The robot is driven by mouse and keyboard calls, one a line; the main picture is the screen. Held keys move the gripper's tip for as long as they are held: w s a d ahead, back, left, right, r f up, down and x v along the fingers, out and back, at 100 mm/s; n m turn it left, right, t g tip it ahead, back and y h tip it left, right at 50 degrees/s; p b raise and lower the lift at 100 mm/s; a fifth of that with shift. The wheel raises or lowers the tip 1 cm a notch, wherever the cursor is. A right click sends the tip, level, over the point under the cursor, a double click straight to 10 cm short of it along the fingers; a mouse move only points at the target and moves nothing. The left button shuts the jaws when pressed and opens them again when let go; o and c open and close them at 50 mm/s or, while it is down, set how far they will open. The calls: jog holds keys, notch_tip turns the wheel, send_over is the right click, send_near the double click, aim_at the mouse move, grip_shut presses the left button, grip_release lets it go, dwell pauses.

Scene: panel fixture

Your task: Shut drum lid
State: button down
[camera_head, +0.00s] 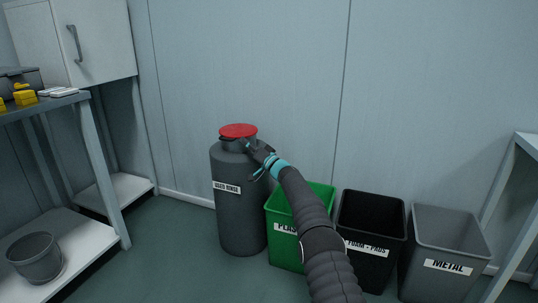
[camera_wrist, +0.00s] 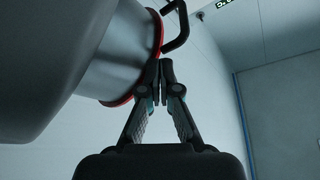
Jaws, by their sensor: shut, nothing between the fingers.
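The drum (camera_head: 237,215) is dark grey, upright, and labelled USED RINSE. Its red lid (camera_head: 238,130) lies roughly flat across the top of the neck; I cannot tell whether it is fully seated. In the wrist view the drum body (camera_wrist: 45,60) fills the left side, with the red rim (camera_wrist: 158,38) at the end of its neck. A black bent handle (camera_wrist: 184,28) sticks out past the rim. My gripper (camera_head: 246,146) is at the right front of the neck, just below the lid. In the wrist view its fingertips (camera_wrist: 166,74) are together and empty, close beside the red rim.
Green (camera_head: 288,250), black (camera_head: 369,270) and grey METAL (camera_head: 445,275) bins stand right of the drum, under and beside my arm. A shelf unit (camera_head: 95,160) is at left, with a grey bucket (camera_head: 35,262) on its lower shelf. The wall is close behind the drum.

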jog(key=s+d+f+b, duration=0.2)
jog(key=d+f, duration=0.1)
jog(key=d, duration=0.3)
jog(key=s+r+n+g+h+p, duration=0.1)
jog(key=s+r+g+h+p, duration=0.2)
jog(key=s+r, duration=0.7)
jog(key=s+d+r+g+h+p, duration=0.15)
jog(key=s+r, duration=0.25)
jog(key=s, duration=0.4)
jog(key=s+d+r+g+h+p, duration=0.1)
jog(key=s+d+r+g+h, duration=0.2)
jog(key=s, duration=0.5)
jog(key=s+d+f+m+h+p, duration=0.1)
jog(key=s+d+h, duration=0.2)
jog(key=s+d, duration=0.4)
jog(key=s+d+f+m+h+p, duration=0.1)
jog(key=s+d+h, duration=0.3)
jog(key=s, duration=1.5)
jog(key=s+d+f+m+h+p, duration=0.2)
jog(key=s+d+f+h+p, duration=0.1)
jog(key=s+d, duration=0.7)
jog(key=s+h, duration=0.1)
jog(key=s, duration=0.2)
jog(key=shift+d+f+t, duration=0.25)
jog(key=shift+d+t, duration=0.1)
